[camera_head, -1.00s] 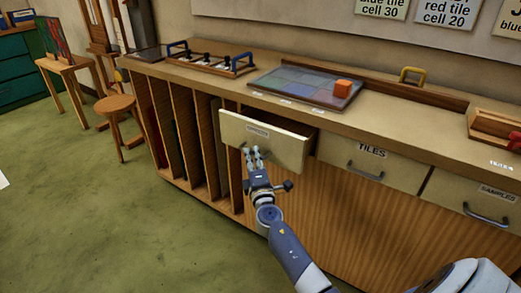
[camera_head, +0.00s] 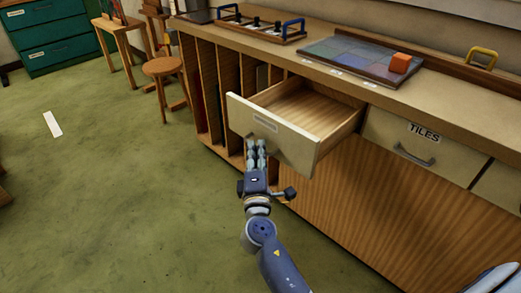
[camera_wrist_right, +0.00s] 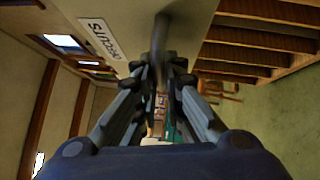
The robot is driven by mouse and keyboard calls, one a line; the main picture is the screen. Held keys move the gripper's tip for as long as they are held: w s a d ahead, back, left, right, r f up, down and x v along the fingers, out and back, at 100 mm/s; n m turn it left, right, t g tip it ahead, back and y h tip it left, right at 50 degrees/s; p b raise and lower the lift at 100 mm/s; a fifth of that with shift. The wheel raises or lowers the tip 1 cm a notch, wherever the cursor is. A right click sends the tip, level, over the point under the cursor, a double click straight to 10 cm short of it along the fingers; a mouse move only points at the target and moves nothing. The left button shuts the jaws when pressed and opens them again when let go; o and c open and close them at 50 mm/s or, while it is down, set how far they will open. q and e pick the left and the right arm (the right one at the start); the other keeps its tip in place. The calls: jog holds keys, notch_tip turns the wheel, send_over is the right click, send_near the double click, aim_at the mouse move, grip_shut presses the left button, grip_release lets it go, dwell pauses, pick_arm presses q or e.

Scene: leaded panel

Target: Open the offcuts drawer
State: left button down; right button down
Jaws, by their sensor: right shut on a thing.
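The offcuts drawer (camera_head: 285,137) is pulled well out of the bench and its wooden inside looks empty in the head view. Its label (camera_wrist_right: 101,38) reads OFFCUTS in the right wrist view. My right gripper (camera_head: 256,146) is at the drawer front, shut on the drawer's handle (camera_wrist_right: 161,38). In the head view the fingers hide most of the handle. My left gripper is not in view.
The closed TILES drawer (camera_head: 413,147) is to the right. A stool (camera_head: 163,68) stands at the left; the green floor (camera_head: 110,190) is open.

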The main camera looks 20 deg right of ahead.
jog(key=c, duration=1.7)
grip_release()
jog(key=v, duration=1.2)
jog(key=shift+f, duration=0.1)
